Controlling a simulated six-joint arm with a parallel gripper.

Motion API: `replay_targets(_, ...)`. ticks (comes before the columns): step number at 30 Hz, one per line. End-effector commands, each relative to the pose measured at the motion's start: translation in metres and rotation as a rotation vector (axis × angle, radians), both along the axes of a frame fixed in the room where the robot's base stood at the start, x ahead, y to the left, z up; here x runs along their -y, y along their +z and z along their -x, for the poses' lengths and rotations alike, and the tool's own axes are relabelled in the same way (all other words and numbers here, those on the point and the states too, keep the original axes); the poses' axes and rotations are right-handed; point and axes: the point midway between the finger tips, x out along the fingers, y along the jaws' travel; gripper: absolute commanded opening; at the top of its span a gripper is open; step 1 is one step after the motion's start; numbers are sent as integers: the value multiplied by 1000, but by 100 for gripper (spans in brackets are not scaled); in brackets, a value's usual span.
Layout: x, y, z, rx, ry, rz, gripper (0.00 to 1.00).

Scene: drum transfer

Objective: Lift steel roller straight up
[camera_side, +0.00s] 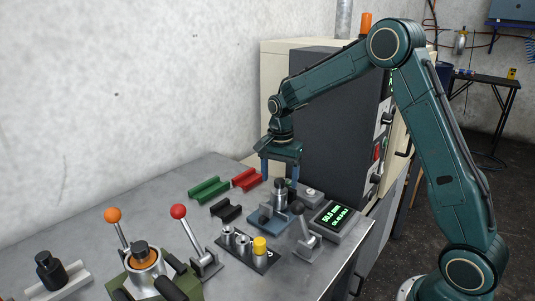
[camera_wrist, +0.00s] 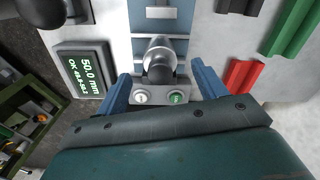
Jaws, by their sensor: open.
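The steel roller (camera_side: 280,186), with a dark upper end, stands upright in a blue gauge fixture (camera_side: 268,217) on the grey bench. It also shows in the wrist view (camera_wrist: 156,48), in front of the blue fixture's base (camera_wrist: 155,22). My gripper (camera_side: 280,184) points down with its two blue fingers spread, one on each side of the roller in the side view. In the wrist view my gripper (camera_wrist: 161,80) has its fingers apart with the roller's dark end between and slightly beyond them. I cannot tell whether either finger touches it.
A readout (camera_side: 335,217) showing 50.0 mm and a black-knobbed lever (camera_side: 305,235) stand close by. Green (camera_side: 209,190), red (camera_side: 246,179) and black (camera_side: 226,210) blocks lie left. A tray with small cylinders (camera_side: 250,250) is in front. A dark cabinet (camera_side: 330,120) stands behind.

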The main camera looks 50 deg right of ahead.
Motion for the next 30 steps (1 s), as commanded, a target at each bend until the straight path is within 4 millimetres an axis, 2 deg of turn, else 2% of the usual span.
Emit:
replay_targets(6, 1, -27, 1, -4, 0, -1, 70)
replay_targets(10, 1, -37, 0, -3, 0, 0, 70)
replay_targets(27, 1, -39, 0, -2, 0, 1, 70)
replay_targets(30, 1, -39, 0, -2, 0, 1, 50)
